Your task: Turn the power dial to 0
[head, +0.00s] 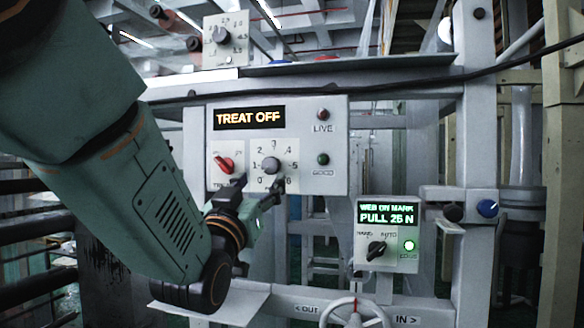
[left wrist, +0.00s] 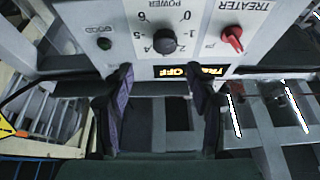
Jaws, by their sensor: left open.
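The power dial (head: 270,165) is a dark round knob on a white plate with numbers around it, on the grey control panel (head: 330,145). It also shows upside down in the left wrist view (left wrist: 165,41), between the numbers 0 to 6. I cannot tell which number its pointer marks. My left gripper (head: 262,184) is open and empty, just in front of and below the dial. In the left wrist view its two dark fingers (left wrist: 160,76) are spread apart, with the dial beyond their tips and roughly centred between them. My right gripper is in neither view.
A red treater switch (head: 226,164) sits just left of the dial, under a lit "TREAT OFF" display (head: 249,117). Red and green lamps are on the panel's right. A lower box (head: 387,235) has a black switch. A handwheel (head: 355,314) stands below.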

